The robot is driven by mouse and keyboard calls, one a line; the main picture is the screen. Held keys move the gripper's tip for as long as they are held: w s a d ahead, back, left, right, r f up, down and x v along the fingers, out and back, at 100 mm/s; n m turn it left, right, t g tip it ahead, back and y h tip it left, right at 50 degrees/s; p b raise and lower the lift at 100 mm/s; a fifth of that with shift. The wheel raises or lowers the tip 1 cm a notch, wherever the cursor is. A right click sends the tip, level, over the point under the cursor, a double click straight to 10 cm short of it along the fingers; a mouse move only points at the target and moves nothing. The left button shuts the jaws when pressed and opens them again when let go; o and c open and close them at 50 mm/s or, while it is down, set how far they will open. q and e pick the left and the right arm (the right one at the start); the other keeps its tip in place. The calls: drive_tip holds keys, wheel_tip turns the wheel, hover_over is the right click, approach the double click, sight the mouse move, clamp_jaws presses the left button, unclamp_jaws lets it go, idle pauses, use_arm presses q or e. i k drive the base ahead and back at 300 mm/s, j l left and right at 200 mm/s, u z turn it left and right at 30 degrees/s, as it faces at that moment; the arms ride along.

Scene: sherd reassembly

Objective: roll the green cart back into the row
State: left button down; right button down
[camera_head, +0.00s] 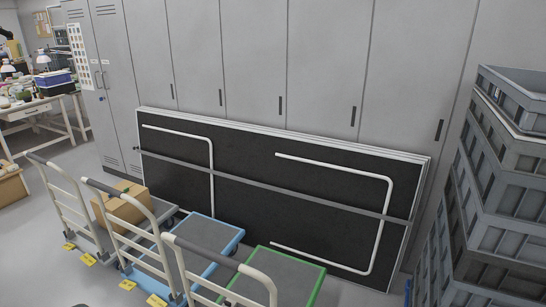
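The green cart (287,272) stands at the bottom centre, with a grey deck and a green rim. A white tubular handle with a dark grip (205,251) rises in front of it, and the picture's bottom edge cuts off its lower part. To its left stand a blue-rimmed cart (212,238) and a grey cart (166,214) carrying a cardboard box (124,206). The three carts stand side by side, with handles toward me and decks toward the wall. Neither of my grippers is in view, and no hand is seen on the green cart.
Dark folded panels (250,180) with white tube legs lean on grey lockers (255,60) behind the carts. A tall stack of grey crates (500,200) stands at the right. A cluttered workbench (40,105) is far left.

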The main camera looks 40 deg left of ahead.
sight(268, 278)
drive_tip(key=u, duration=1.7)
